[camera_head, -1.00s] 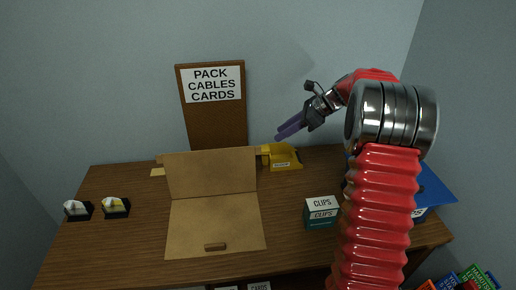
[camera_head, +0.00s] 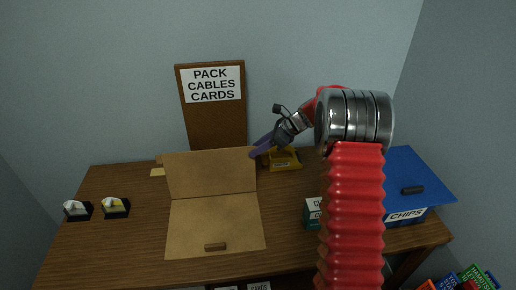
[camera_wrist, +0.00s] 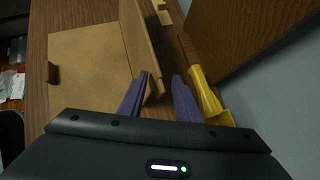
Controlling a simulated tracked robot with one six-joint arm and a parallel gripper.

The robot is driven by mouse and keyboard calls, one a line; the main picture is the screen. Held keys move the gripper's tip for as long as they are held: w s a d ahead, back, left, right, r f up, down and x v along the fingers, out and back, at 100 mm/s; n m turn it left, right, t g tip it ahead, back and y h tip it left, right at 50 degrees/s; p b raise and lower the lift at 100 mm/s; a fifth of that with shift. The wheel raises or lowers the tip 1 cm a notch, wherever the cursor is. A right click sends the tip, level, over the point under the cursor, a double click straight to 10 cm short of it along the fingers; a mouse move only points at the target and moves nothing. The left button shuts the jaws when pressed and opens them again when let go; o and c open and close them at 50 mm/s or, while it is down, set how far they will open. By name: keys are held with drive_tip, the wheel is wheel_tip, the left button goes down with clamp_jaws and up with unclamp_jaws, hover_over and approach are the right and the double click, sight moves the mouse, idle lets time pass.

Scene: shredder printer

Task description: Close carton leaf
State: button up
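The brown cardboard carton sits on the wooden desk. One leaf (camera_head: 215,228) lies flat toward the front with a small brown tab (camera_head: 216,246) on it. The other leaf (camera_head: 210,174) stands up at the back, tilted rearward; it also shows in the wrist view (camera_wrist: 138,42). My gripper (camera_head: 257,150) is at the right end of the standing leaf, near its top corner. In the wrist view its purple fingers (camera_wrist: 160,90) are apart, with the leaf's end edge seen between them. I cannot tell whether either finger touches it.
A yellow device (camera_head: 285,160) stands just behind and right of my gripper. A green clips box (camera_head: 313,213) and a blue chips box (camera_head: 405,216) with its blue lid up are at the right. A sign board (camera_head: 215,125) leans on the wall.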

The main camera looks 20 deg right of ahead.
drive_tip(key=shift+c, duration=0.5)
clamp_jaws()
drive_tip(key=shift+s+f, duration=0.1)
drive_tip(key=shift+f, duration=0.15)
idle(0.8)
